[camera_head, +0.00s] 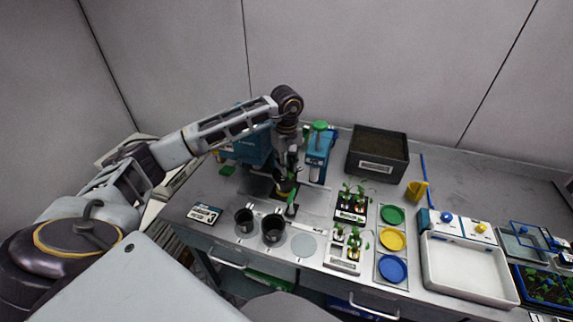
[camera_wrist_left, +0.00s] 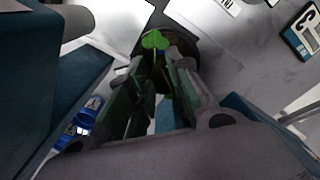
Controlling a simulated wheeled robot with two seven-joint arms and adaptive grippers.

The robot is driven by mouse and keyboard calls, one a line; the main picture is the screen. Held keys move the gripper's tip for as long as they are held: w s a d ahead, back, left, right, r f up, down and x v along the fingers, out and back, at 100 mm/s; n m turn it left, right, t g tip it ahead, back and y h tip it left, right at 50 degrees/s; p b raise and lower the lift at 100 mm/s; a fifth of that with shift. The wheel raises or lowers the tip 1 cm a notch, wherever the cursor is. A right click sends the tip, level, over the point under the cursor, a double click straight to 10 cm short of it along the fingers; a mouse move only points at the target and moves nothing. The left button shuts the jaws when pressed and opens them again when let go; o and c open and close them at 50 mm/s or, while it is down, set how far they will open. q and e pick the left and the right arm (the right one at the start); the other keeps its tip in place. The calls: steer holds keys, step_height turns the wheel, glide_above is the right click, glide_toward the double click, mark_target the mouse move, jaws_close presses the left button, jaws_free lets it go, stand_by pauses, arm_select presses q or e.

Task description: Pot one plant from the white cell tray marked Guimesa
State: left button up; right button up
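The white cell tray (camera_head: 343,264) stands near the front of the bench with several seedlings in it; its label is too small to read. My left gripper (camera_head: 290,192) points down at the blue potting station, over a dark pot. In the left wrist view its fingers (camera_wrist_left: 163,62) are close together, with a green leaf (camera_wrist_left: 155,40) at their tips and the round dark pot (camera_wrist_left: 188,48) beyond. Whether they grip the plant is unclear. Two black pots (camera_head: 244,220) (camera_head: 273,229) stand in front of the station. My right gripper is out of view.
A black tray of seedlings (camera_head: 352,216) stands behind the white tray. Green, yellow and blue dishes (camera_head: 392,239) line its right. A dark soil bin (camera_head: 378,152) is at the back, a white basin (camera_head: 465,268) at the right. A blue press (camera_head: 318,150) stands close to my left gripper.

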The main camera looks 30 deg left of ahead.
arm_select(q)
steer(key=shift+r, duration=0.55)
steer(key=shift+r+p, duration=0.9)
steer(key=shift+r, duration=0.6)
stand_by(0.4)
steer(key=o, duration=0.6)
steer(key=shift+c, duration=0.2)
steer(key=shift+r, duration=0.1)
steer(key=shift+r+p, duration=1.45)
steer(key=shift+r, duration=1.45)
